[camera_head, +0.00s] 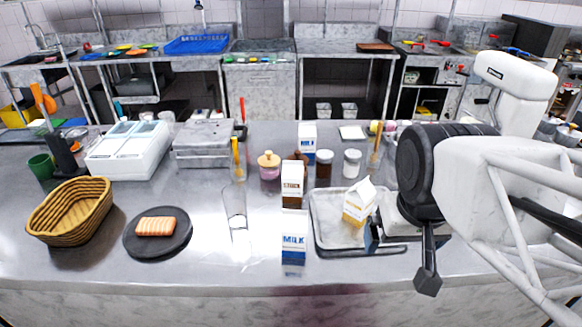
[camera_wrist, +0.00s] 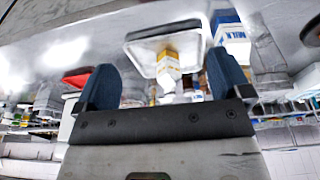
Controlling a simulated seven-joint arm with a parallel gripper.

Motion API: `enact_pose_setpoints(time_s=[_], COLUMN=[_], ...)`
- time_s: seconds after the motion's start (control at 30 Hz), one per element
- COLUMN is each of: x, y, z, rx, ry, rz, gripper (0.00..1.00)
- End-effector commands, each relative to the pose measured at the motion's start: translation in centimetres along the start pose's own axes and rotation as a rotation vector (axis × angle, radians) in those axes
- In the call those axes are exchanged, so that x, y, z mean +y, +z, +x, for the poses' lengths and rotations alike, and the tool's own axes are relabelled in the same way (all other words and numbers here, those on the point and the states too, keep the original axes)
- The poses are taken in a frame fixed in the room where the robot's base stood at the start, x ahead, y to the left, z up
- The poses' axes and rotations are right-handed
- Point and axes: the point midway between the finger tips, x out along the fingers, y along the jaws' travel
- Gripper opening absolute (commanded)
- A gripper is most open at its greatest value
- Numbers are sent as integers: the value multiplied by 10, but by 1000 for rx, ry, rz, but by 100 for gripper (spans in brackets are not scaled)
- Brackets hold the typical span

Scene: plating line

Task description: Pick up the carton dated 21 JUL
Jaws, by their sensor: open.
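No date is readable on any carton, so I cannot tell which is dated 21 JUL. A white and yellow carton (camera_head: 359,204) sits on the metal tray (camera_head: 322,240). A blue and white MILK carton (camera_head: 294,236) stands left of the tray at the front. A brown and white carton (camera_head: 292,184) stands behind it, and another blue and white MILK carton (camera_head: 307,140) farther back. My gripper (camera_head: 400,256) is open and empty near the tray's right side. In the wrist view the yellow carton (camera_wrist: 168,68) shows beyond and between my open fingers (camera_wrist: 160,82); a MILK carton (camera_wrist: 231,36) is to its right.
Jars (camera_head: 323,165) stand behind the tray, and a clear glass (camera_head: 235,208) left of the front carton. A black plate (camera_head: 185,242) with food, a wicker basket (camera_head: 70,210) and a white bin (camera_head: 128,155) are at left. The front counter is mostly clear.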

Motion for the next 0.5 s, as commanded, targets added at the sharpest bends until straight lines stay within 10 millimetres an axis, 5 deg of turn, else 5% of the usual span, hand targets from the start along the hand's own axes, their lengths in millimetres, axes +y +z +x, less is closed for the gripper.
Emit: enact_pose_setpoints(time_s=[0.27,0.5], x=[0,-10], y=[-8,-24], z=[-32,-29], rx=[1,39], ry=[0,-37], rz=[0,-24], gripper=[96,96])
